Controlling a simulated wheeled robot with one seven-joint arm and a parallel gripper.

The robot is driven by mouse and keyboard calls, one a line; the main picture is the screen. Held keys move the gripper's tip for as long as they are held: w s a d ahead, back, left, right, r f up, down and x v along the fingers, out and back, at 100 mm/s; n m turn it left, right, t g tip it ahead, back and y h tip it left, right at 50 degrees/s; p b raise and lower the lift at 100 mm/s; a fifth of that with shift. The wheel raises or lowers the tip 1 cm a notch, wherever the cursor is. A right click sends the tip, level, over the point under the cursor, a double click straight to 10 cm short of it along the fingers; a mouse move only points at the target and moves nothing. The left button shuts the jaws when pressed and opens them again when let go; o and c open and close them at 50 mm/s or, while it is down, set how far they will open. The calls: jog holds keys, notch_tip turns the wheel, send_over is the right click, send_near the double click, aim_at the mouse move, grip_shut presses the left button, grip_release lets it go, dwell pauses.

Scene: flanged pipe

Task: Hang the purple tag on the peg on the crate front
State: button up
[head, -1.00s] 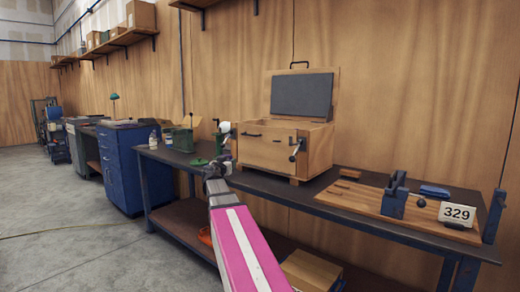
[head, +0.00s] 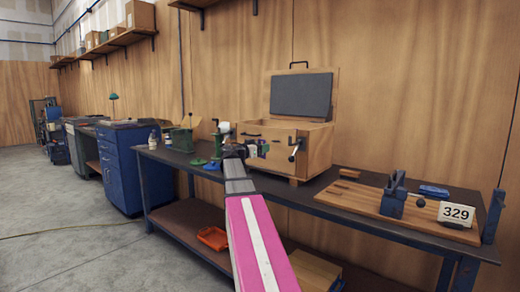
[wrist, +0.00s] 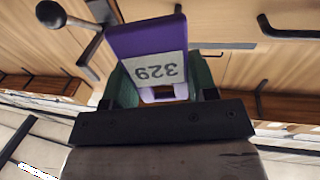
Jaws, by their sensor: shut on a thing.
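The purple tag (wrist: 145,38) carries a white label reading 329, upside down in the wrist view. My gripper (wrist: 162,88) is shut on the tag's narrow end between its two green fingers. A black bar-like fitting (head: 251,134) is on the crate front, and a black rod (wrist: 285,31) shows at the wrist view's upper right. I cannot tell surely which fitting is the peg. The tag appears apart from the rod.
A crank with a black knob (wrist: 51,14) sticks out from the crate front, close to the tag's side. The crate lid (head: 302,93) stands open. Right of the crate are a wooden board (head: 362,198) with a blue block and a white 329 sign (head: 456,214).

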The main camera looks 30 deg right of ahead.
aim_at(280, 144)
jog(key=shift+w+f+x, duration=0.2)
jog(key=shift+w+x, duration=0.15)
jog(key=shift+x, duration=1.15)
jog(key=shift+w+f+x, duration=0.15)
jog(key=shift+w+x, duration=0.15)
jog(key=shift+x, duration=1.25)
jog(key=shift+w+f+x, duration=0.2)
jog(key=shift+w+x, duration=0.15)
jog(key=shift+x, duration=1.15)
jog(key=shift+w+d+f, duration=0.15)
jog(key=shift+w+d, duration=0.05)
jog(key=shift+d, duration=0.2)
jog(key=shift+d, duration=0.1)
jog(key=o, duration=1)
jog(key=shift+f, duration=0.2)
jog(key=shift+s+a+f, duration=0.1)
jog(key=shift+a+f, duration=0.2)
jog(key=shift+f, duration=0.35)
jog(key=shift+s+a+f, duration=0.1)
jog(key=shift+a+f, duration=0.15)
jog(key=shift+f, duration=0.45)
